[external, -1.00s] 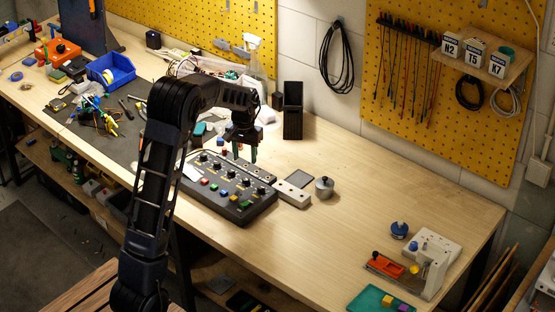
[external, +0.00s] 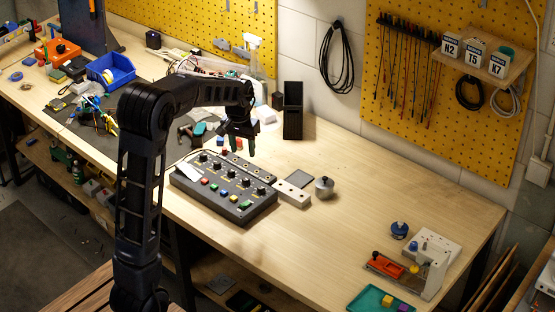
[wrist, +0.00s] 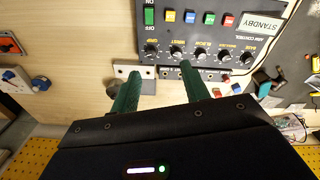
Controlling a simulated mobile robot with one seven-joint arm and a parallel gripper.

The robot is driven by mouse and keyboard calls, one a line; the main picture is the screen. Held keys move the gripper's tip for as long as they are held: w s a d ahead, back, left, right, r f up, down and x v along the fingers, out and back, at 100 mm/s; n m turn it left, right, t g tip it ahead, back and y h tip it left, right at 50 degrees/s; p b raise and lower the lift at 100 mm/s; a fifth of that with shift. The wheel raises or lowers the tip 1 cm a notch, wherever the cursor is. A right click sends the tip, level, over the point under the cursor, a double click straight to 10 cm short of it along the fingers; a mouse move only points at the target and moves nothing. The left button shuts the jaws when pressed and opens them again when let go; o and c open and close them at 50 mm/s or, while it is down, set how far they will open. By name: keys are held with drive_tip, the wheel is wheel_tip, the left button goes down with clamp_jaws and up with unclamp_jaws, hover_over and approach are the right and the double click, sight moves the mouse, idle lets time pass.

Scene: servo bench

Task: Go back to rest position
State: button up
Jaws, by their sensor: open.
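My gripper (external: 238,148) hangs above the back edge of the black control box (external: 222,208), apart from it, with its green fingers pointing down. In the wrist view my gripper (wrist: 157,80) has its two fingers spread, with nothing between them. The control box (wrist: 205,50) has a row of knobs, coloured buttons and a label reading STANDBY. My arm is bent at the elbow, with the forearm reaching right over the bench.
A pale block with holes (external: 293,194) and a round metal knob (external: 325,187) sit right of the box. A black stand (external: 293,110) is behind. Tools and a blue bin (external: 111,69) crowd the left. The bench's right-centre (external: 390,195) is clear.

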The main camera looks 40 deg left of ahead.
drive_tip(key=s+d+r+m+t, duration=0.1)
drive_tip(key=s+d+r, duration=0.55)
drive_tip(key=s, duration=0.35)
drive_tip(key=s+d+m+t, duration=0.1)
drive_tip(key=s+d, duration=0.3)
drive_tip(key=s, duration=0.8)
drive_tip(key=s+d+m+t, duration=0.1)
drive_tip(key=s+d, duration=0.3)
drive_tip(key=s, duration=0.8)
drive_tip(key=shift+s+d+r+t, duration=0.25)
drive_tip(key=shift+s+r+t, duration=0.15)
drive_tip(key=shift+r, duration=0.05)
